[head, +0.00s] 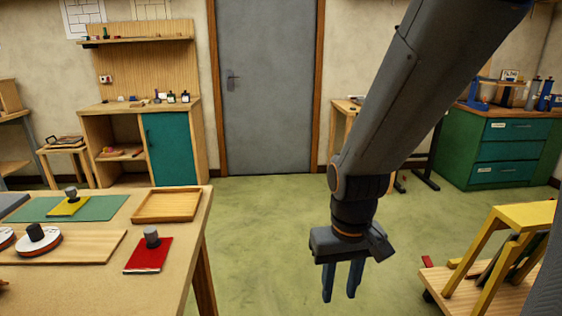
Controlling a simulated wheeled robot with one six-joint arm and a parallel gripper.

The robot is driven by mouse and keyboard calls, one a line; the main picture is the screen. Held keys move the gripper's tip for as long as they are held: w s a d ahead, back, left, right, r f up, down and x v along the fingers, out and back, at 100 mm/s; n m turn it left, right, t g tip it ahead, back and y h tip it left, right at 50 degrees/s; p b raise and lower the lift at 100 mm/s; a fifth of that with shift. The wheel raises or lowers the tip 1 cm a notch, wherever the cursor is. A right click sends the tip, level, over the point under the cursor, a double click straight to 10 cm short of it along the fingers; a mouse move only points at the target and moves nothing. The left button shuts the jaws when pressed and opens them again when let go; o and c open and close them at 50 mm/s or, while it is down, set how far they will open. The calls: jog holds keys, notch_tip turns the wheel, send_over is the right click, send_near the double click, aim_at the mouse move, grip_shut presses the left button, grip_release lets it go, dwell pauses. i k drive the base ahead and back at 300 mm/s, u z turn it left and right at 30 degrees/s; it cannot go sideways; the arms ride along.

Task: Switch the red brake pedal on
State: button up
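A small red pedal (427,261) shows low at the right, at the back left edge of a wheeled wooden cart (455,293) with a yellow frame. It is small in the picture, and I cannot tell whether it is up or pressed down. My gripper (341,283) hangs pointing down over the green floor, left of the cart and apart from it. Its two fingers stand apart with nothing between them.
A workbench (189,232) at the left holds a red plate (148,255) with a grey knob, a yellow plate (69,206) and a wooden tray (168,204). A green drawer cabinet (508,150) stands at the back right. The floor (262,235) between bench and cart is clear.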

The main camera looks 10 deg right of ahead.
aim_at(426, 260)
jog(key=z, duration=0.25)
jog(key=i, duration=1.7)
jog(key=z, duration=1.3)
jog(key=i, duration=1.1)
jog(key=z, duration=2.25)
jog(key=k, duration=0.55)
jog(key=u, duration=1.25)
